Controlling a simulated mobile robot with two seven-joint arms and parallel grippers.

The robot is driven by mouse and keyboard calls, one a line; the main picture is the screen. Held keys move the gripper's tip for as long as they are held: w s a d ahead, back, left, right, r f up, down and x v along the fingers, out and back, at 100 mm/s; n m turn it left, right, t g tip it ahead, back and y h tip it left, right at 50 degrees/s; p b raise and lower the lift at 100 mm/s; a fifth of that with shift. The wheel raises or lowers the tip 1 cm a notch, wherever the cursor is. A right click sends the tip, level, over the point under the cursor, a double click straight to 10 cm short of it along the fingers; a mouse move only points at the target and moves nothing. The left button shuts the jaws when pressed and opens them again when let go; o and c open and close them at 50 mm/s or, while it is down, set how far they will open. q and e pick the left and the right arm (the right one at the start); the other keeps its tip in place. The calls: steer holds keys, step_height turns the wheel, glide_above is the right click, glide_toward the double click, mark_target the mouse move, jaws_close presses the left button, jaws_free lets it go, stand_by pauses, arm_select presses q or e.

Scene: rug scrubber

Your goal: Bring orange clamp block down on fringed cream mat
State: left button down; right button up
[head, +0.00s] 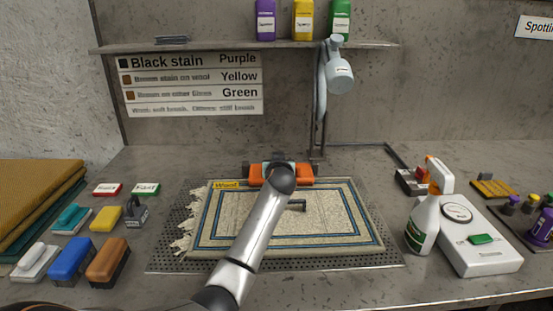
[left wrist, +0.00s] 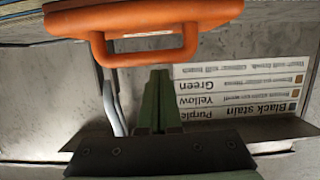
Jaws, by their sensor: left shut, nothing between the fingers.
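The orange clamp block (head: 258,175) is at the far edge of the fringed cream mat (head: 334,222) in the head view, partly hidden behind my left wrist. Whether it touches the mat cannot be told. In the left wrist view the orange block with its loop handle (left wrist: 152,56) fills the top. My left gripper (left wrist: 160,75) has its green fingers together and empty, with the tips close to the handle bar. Contact with the handle is unclear. In the head view my left arm hides the gripper and part of the mat. My right gripper is out of view.
A perforated dark plate (head: 165,257) lies under the mat. Brushes and coloured blocks (head: 72,258) stand at left. A spray bottle (head: 424,222) and a white device (head: 480,240) stand at right. A lamp-like fixture (head: 340,76) hangs behind, below a shelf (head: 230,46).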

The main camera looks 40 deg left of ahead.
arm_select(q)
steer(key=shift+s+d+f, duration=0.25)
steer(key=shift+s, duration=0.1)
steer(key=shift+s+d+f, duration=0.15)
steer(key=shift+f, duration=0.1)
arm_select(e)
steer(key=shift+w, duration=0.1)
arm_select(q)
steer(key=shift+f, duration=0.25)
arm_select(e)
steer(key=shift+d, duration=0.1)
arm_select(q)
steer(key=shift+r, duration=0.2)
steer(key=r+p, duration=0.3)
steer(key=r, duration=0.1)
steer(key=shift+a, duration=0.3)
steer(key=s+d+f, duration=0.1)
steer(key=s+d, duration=0.5)
steer(key=s, duration=0.1)
steer(key=shift+d+f, duration=0.15)
steer(key=shift+d, duration=0.1)
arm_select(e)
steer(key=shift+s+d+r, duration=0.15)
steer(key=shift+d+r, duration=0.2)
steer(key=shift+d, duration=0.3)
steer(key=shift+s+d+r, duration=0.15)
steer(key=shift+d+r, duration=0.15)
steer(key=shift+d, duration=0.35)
